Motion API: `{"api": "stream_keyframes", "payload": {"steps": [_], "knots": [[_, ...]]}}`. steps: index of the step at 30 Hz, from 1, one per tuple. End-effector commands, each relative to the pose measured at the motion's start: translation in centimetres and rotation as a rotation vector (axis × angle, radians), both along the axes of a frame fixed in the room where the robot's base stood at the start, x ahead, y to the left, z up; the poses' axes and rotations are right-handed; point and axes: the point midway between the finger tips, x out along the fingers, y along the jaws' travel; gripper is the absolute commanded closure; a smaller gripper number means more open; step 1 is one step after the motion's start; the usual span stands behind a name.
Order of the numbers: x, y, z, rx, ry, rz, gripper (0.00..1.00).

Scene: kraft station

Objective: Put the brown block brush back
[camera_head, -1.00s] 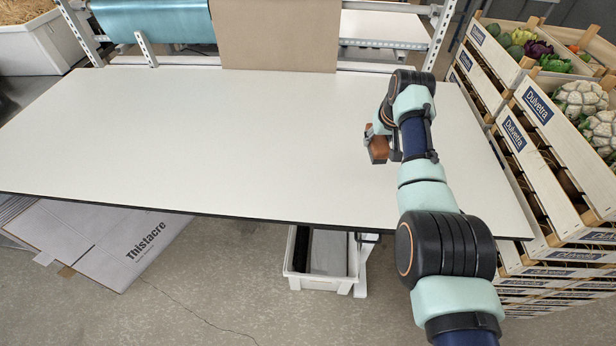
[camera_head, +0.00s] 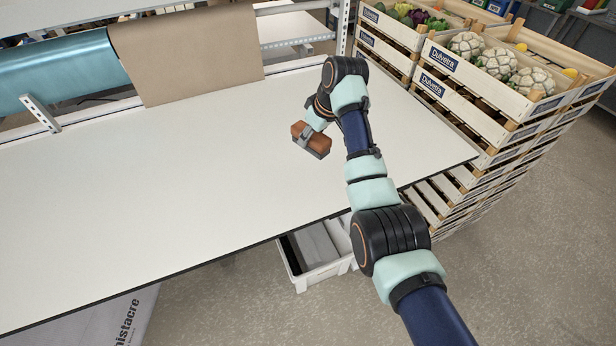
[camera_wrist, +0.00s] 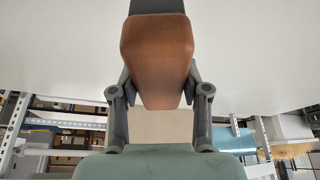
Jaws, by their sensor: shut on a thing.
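The brown block brush (camera_head: 314,136) is held by my gripper (camera_head: 306,139) above the white table (camera_head: 180,180). In the head view its brown body is tilted, with a dark grey part along its lower edge. In the wrist view the brush's brown body (camera_wrist: 157,52) fills the upper middle, between the two grey fingers of my gripper (camera_wrist: 158,90), with a dark part at the top edge. I cannot tell how far above the table the brush is.
Stacked wooden crates (camera_head: 437,70) with cauliflowers and other vegetables stand at the table's right end. A brown paper sheet (camera_head: 185,55) and a teal roll (camera_head: 60,78) are at the back. A white bin (camera_head: 318,273) sits on the floor below the front edge. The tabletop is clear.

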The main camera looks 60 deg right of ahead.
Motion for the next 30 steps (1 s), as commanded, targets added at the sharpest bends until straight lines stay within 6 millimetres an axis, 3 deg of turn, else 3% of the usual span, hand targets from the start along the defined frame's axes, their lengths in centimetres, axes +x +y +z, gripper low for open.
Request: {"api": "stream_keyframes", "payload": {"steps": [3,9,19,25,30], "knots": [[0.0,0.1,-4.2,0.003,0.002,0.0,0.92],[0.0,0.0,-9.6,0.001,0.001,-0.001,0.92],[0.0,0.0,-11.8,0.0,0.001,0.0,0.92],[0.0,0.0,-15.2,0.001,0.001,-0.001,0.92],[0.0,0.0,-15.3,-0.001,-0.002,0.0,0.92]]}}
